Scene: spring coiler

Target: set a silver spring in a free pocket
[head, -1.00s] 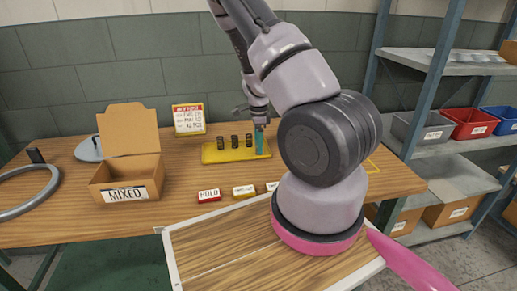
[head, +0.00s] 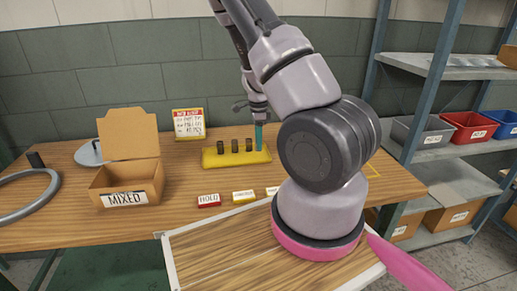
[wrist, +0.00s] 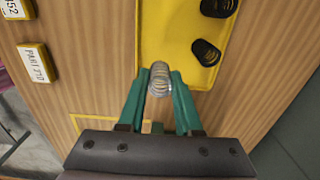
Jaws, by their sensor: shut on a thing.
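My gripper (wrist: 161,77) has green fingers shut on a silver spring (wrist: 160,74), a pale coil held between the fingertips. In the head view the fingers (head: 259,137) stand over the right end of the yellow tray (head: 213,160). The spring cannot be made out there. In the wrist view the spring is in front of the tray's yellow surface (wrist: 177,28); I cannot tell whether it touches it. Several dark springs stand in a row on the tray, including one at the left (head: 220,147) and one near my fingers (head: 249,145). The pockets cannot be seen clearly.
A cardboard box marked MIXED (head: 125,190) stands to the left. A sign (head: 188,124) stands behind the tray. A red HOLD label block (head: 209,200) and a yellow block (head: 244,196) lie in front. Shelves with bins (head: 470,128) are at the right.

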